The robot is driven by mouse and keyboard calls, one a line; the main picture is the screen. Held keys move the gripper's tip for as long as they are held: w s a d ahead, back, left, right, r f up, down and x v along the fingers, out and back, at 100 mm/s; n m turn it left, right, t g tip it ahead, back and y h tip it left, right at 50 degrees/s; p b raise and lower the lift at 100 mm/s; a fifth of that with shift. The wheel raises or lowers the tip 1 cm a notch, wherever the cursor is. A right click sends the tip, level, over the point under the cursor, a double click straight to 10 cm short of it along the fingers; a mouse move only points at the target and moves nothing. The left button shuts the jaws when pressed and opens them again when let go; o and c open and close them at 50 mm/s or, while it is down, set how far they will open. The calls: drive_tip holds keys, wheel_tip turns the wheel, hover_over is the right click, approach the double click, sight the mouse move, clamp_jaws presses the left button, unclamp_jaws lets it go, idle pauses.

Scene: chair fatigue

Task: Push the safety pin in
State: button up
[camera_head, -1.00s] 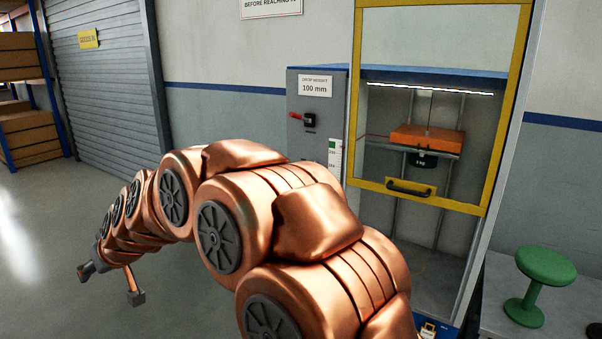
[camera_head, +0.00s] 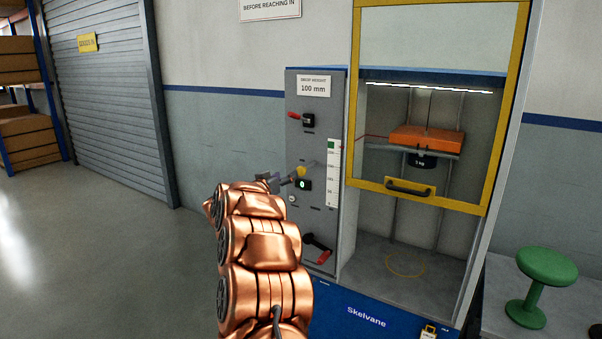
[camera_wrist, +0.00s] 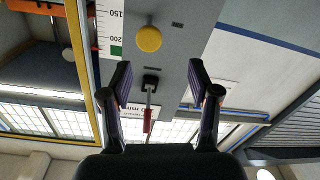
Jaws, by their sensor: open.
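The grey control panel (camera_head: 318,140) carries a yellow round knob (camera_head: 301,171) at mid height, and above it a black block with a red handle (camera_head: 294,115). I cannot tell for certain which is the safety pin. My gripper (camera_head: 279,180) is open and empty, in front of the panel just left of the yellow knob. In the wrist view, which looks upside down, my gripper (camera_wrist: 160,82) has its fingers apart. The yellow knob (camera_wrist: 149,39) shows beyond the tips, and the red handle (camera_wrist: 148,122) shows between the fingers. No contact is visible.
A lower lever with a red end (camera_head: 322,254) sits below a lit green button (camera_head: 304,184). To the right is the test cabinet with a yellow-framed guard (camera_head: 440,203), an orange block (camera_head: 427,138) and a 5 kg weight. A green stool (camera_head: 546,275) stands right. Floor at left is clear.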

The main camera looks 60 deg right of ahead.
sight(300, 171)
drive_tip(key=d, duration=0.1)
drive_tip(key=s+d+g, duration=0.1)
drive_tip(key=shift+d+f, duration=0.2)
drive_tip(key=shift+d, duration=0.15)
drive_tip(key=shift+w+d+p, duration=0.1)
drive_tip(key=shift+d+p, duration=0.6)
drive_tip(key=shift+d, duration=2.2)
clamp_jaws()
